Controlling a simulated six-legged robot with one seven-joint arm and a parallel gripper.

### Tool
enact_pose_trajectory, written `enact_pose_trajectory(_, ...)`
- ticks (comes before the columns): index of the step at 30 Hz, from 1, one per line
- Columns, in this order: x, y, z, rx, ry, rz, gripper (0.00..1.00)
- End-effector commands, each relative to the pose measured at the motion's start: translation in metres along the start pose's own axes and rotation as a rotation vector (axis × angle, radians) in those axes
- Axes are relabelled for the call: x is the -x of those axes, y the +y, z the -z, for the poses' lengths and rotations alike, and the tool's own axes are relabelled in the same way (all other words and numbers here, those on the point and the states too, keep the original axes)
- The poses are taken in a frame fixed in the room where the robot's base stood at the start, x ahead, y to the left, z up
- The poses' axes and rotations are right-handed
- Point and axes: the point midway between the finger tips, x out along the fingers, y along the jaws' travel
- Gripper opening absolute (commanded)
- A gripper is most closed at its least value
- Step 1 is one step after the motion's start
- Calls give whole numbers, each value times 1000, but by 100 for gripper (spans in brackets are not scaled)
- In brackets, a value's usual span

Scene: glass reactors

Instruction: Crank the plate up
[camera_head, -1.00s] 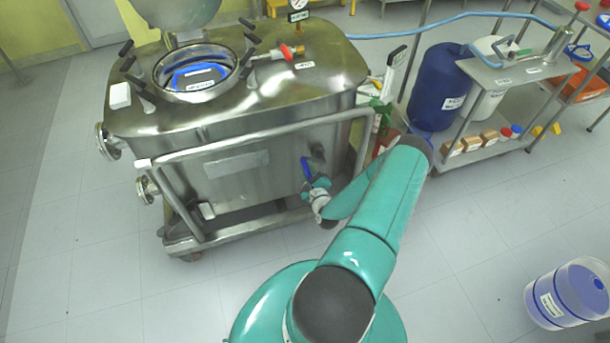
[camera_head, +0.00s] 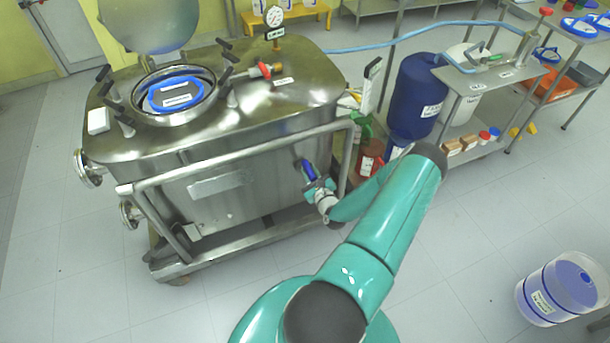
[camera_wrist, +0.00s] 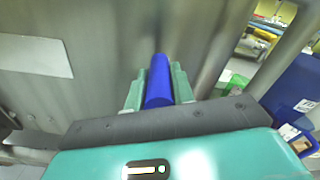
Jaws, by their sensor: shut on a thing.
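A blue crank handle (camera_head: 308,170) sits on the right part of the front side of a steel tank (camera_head: 230,165). It also shows in the wrist view as an upright blue grip (camera_wrist: 159,82). My gripper (camera_head: 315,185) is at the handle, and in the wrist view its two green fingers (camera_wrist: 157,92) stand on either side of the blue grip, shut on it. The handle's pivot is hidden behind the grip and fingers. I cannot tell which plate the crank moves; a blank metal label plate (camera_head: 220,183) is on the tank's front.
A steel frame rail (camera_head: 240,155) runs across the tank front. A blue drum (camera_head: 418,90) and a steel cart (camera_head: 490,80) stand to the right. A clear blue-banded container (camera_head: 562,290) stands on the floor at lower right. The floor in front is clear.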

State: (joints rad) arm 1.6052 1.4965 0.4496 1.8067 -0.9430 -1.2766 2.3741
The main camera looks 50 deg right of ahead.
Motion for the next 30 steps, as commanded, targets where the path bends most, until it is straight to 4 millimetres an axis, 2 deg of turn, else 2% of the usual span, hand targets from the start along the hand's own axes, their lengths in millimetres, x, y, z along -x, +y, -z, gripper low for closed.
enact_pose_trajectory(1,0,-6,2,7,3,7,0)
enact_pose_trajectory(6,0,-11,4,6,2,7,0)
enact_pose_trajectory(21,0,-12,4,6,3,7,0)
enact_pose_trajectory(22,0,-12,4,5,3,7,30)
enact_pose_trajectory(24,0,-11,4,5,2,6,44)
enact_pose_trajectory(30,0,-9,3,2,1,3,46)
